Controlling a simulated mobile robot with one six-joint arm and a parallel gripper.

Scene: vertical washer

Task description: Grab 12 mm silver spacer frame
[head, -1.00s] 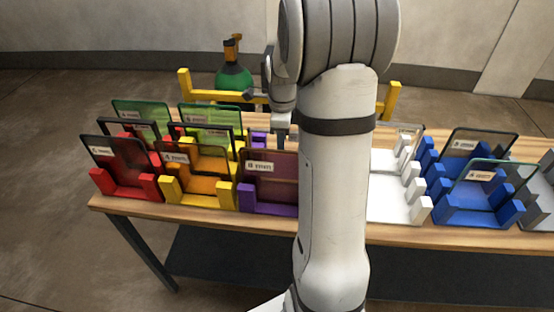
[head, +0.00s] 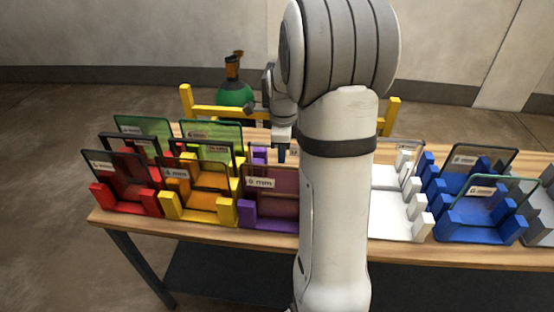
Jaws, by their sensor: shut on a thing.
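My gripper (head: 281,158) points down behind the front purple holder (head: 246,208), with its fingertips low among the rear frames. It is shut on a frame (head: 293,152), of which only a small pale label and a sliver show beside my arm. The arm hides most of this frame, and its label is too small to read, so I cannot tell its size or colour. A brown tinted panel with a "mm" label (head: 275,190) stands in the front purple holder. A pale-edged frame (head: 413,148) stands in the white holders at right, partly hidden by my arm.
My arm covers the middle.

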